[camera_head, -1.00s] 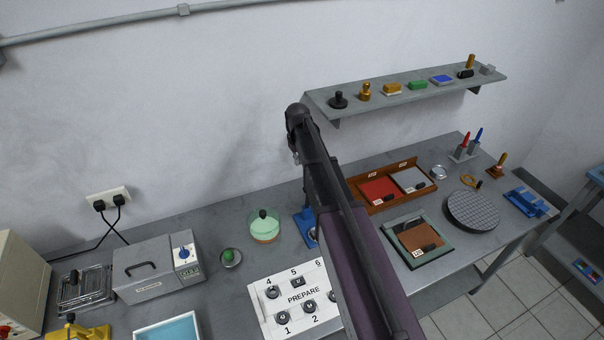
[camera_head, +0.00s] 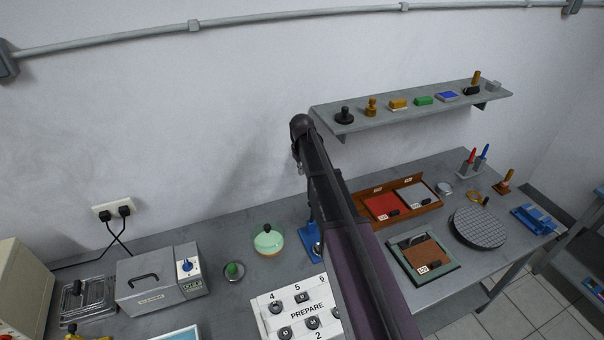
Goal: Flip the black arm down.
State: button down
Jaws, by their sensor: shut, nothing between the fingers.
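My own dark arm rises through the middle of the head view and bends at a joint near the wall; my gripper cannot be made out. A blue stand (camera_head: 310,240) on the bench is mostly hidden behind my arm. I cannot make out a black arm on it or tell its position. A green-framed board (camera_head: 448,268) with a brown panel and dark parts lies right of my arm.
The grey bench holds a white PREPARE panel (camera_head: 268,320), a grey GEF-like box (camera_head: 150,280), a green-lidded bowl (camera_head: 268,240), a wooden tray (camera_head: 432,207) and a round dark plate (camera_head: 480,228). A wall shelf (camera_head: 390,117) hangs above with small items.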

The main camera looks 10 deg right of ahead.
jog(key=s+d+f+b, duration=0.1)
jog(key=s+f+b, duration=0.2)
jog(key=f+b, duration=0.6)
jog(key=shift+d+f, duration=0.2)
jog(key=shift+f, duration=0.3)
jog(key=shift+s, duration=0.1)
dwell(0.3)
dwell(0.4)
